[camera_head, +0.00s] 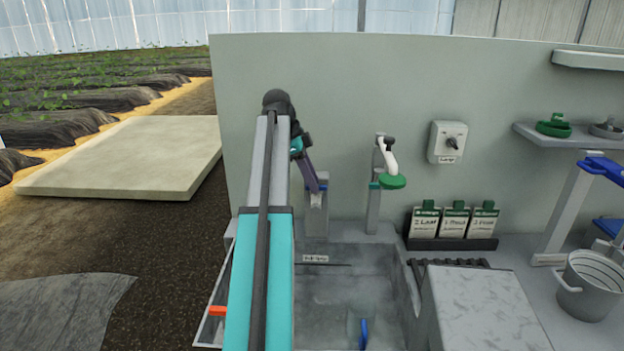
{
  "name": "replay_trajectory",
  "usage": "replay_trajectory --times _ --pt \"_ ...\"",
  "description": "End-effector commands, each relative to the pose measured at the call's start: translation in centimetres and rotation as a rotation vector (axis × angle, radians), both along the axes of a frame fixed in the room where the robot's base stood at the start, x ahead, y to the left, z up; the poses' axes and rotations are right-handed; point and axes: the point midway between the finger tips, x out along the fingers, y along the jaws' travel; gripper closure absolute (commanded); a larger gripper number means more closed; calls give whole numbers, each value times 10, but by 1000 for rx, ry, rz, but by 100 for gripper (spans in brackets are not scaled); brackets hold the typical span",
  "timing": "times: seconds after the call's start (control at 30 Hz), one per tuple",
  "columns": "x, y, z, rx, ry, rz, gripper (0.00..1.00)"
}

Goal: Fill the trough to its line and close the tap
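The trough (390,262) is a grey basin at bottom centre, partly hidden behind my teal arm link. A small label (315,259), too small to read surely, and a dark line (335,265) show on its back wall. I cannot tell the water level. A short grey post (315,222) stands behind the trough, its top covered by my arm's end. To its right is a taller post (373,210) with a white curved piece and a green disc (391,182). Which is the tap is unclear. My gripper (317,199) is at the short post's top; its fingers are too small to read.
A wall box with a dark knob (452,142) hangs right of the posts. Several green-topped packets (454,222) stand in a dark rack. A pale block (490,308), a grey bucket (590,285) and a blue-topped stand (568,215) crowd the right. A blue piece (363,335) shows in the trough.

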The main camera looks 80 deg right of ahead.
Motion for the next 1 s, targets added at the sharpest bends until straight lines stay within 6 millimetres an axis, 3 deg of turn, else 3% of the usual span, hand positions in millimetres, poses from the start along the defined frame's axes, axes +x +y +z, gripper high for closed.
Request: replay_trajectory --times 0.23,0.43,1.0 --pt "0 0 0 0 0 0 70" --pt "0 0 0 0 0 0 100" --pt "-1 3 0 0 1 96 100"
